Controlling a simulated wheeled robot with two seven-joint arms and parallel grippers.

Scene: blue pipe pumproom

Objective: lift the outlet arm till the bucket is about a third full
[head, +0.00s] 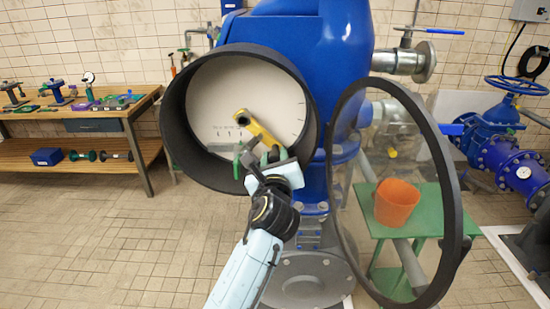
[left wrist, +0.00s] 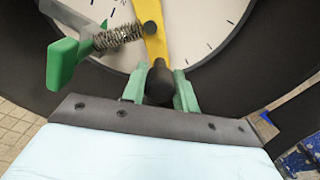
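An orange bucket (head: 397,201) stands on a green table at the right, seen through an open black ring; its fill level cannot be made out. A yellow arm (head: 258,130) lies across a white dial face with a thick black rim. I cannot tell for sure whether it is the outlet arm. My left gripper (head: 265,160) is at its lower end. In the left wrist view, its green fingers (left wrist: 160,90) press on both sides of a dark knob (left wrist: 160,77) below the yellow arm (left wrist: 151,30). My right gripper is out of view.
The black hinged ring (head: 340,180) stands open right of the dial. A green handle (left wrist: 62,62) with a spring sits close left of my fingers. A wooden workbench (head: 75,120) stands at the left, blue valve pipework (head: 505,155) at the right. The left floor is clear.

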